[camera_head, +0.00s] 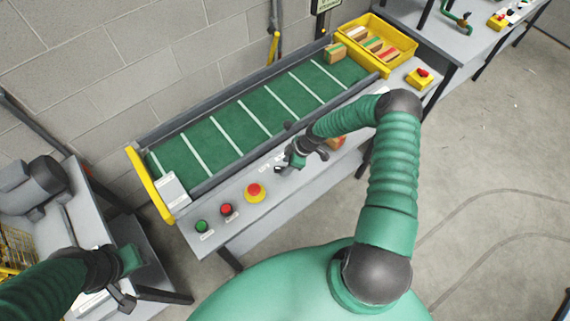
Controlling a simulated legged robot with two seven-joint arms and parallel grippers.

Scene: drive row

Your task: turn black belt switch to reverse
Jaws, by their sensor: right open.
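The belt conveyor (232,133) has a green belt with white cross lines and a grey control panel (237,208) along its front edge. My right gripper (284,169) is open over the panel, to the right of the red-and-yellow mushroom button (255,191). Small white labels show by its fingertips. I cannot clearly pick out the black switch; dark parts there merge with the gripper's fingers, so I cannot tell whether they touch it. My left gripper (130,279) is at the lower left, away from the panel; its jaw opening is unclear.
A green button (202,226) and a red button (226,209) sit on the panel's left part. An orange item (337,141) is partly behind my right arm. A yellow crate (395,42) with boxes stands at the belt's far end. Open floor lies at right.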

